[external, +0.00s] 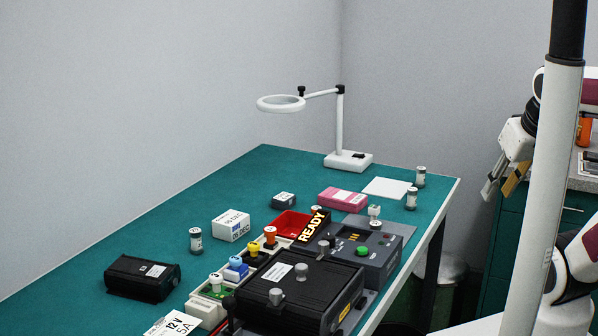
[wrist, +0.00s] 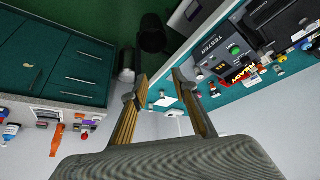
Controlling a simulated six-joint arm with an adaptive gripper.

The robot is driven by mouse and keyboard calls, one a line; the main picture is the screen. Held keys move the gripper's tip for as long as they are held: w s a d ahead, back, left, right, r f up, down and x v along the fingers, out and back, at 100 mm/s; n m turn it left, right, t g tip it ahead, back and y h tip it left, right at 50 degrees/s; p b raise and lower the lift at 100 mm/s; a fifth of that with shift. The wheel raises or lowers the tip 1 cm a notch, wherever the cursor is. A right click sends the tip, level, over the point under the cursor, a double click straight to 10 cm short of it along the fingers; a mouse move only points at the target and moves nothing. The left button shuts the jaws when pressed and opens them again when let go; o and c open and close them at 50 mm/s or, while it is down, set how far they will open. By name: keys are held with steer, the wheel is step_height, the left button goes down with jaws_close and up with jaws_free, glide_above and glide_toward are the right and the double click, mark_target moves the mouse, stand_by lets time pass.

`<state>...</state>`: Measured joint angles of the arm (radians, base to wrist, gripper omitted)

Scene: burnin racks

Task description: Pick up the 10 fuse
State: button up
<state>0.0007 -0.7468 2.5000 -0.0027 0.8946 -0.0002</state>
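Three small cylinders with grey ends and white labels, which look like fuses, stand upright on the green table. One fuse (external: 196,240) is at the left near the black box. Two more, a nearer fuse (external: 411,198) and a farther fuse (external: 421,176), stand near the right edge. Their ratings are too small to read, so I cannot tell which is the 10. My gripper (external: 512,180) is off to the right of the table, away from all three. In the wrist view my gripper (wrist: 160,78) is open, with nothing between its fingers.
A dark tester (external: 375,262) and a black ribbed unit (external: 300,285) fill the front right of the table. A red bin (external: 291,222), a pink box (external: 343,197), a white box (external: 231,225) and a ring lamp (external: 347,160) stand around. The far left table is clear.

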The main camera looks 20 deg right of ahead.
steer(key=w+d+f+n+t+h, duration=0.1)
steer(key=w+d+f+n+t, duration=0.15)
steer(key=w, duration=0.75)
steer(key=w+d+f+n+t, duration=0.1)
steer(key=w+d+f+n, duration=0.2)
steer(key=w, duration=0.8)
steer(key=w+a+f+n+y, duration=0.1)
steer(key=a+f+y, duration=0.1)
steer(key=f, duration=0.1)
steer(key=w+a+f+n+t+y, duration=0.1)
steer(key=w+a+f+y, duration=0.1)
steer(key=a+f, duration=0.1)
steer(key=w+a+f+n+y, duration=0.1)
steer(key=a+f+y, duration=0.2)
steer(key=f, duration=0.2)
steer(key=shift+w+a+f+t, duration=0.2)
steer(key=shift+w+a+t, duration=0.05)
steer(key=shift+w, duration=0.15)
steer(key=a+y, duration=0.1)
steer(key=s+a+f+y, duration=0.1)
steer(key=a+y, duration=0.1)
steer(key=shift+s+a+f+n, duration=0.2)
steer(key=shift+s+a+n, duration=0.05)
steer(key=shift+s+n, duration=0.15)
steer(key=shift+s+a+r+t+y, duration=0.15)
steer(key=shift+s+a+t+y, duration=0.15)
steer(key=shift+s+a+y, duration=0.7)
steer(key=shift+w+d, duration=0.1)
steer(key=shift+w, duration=0.05)
steer(key=shift+x, duration=1.3)
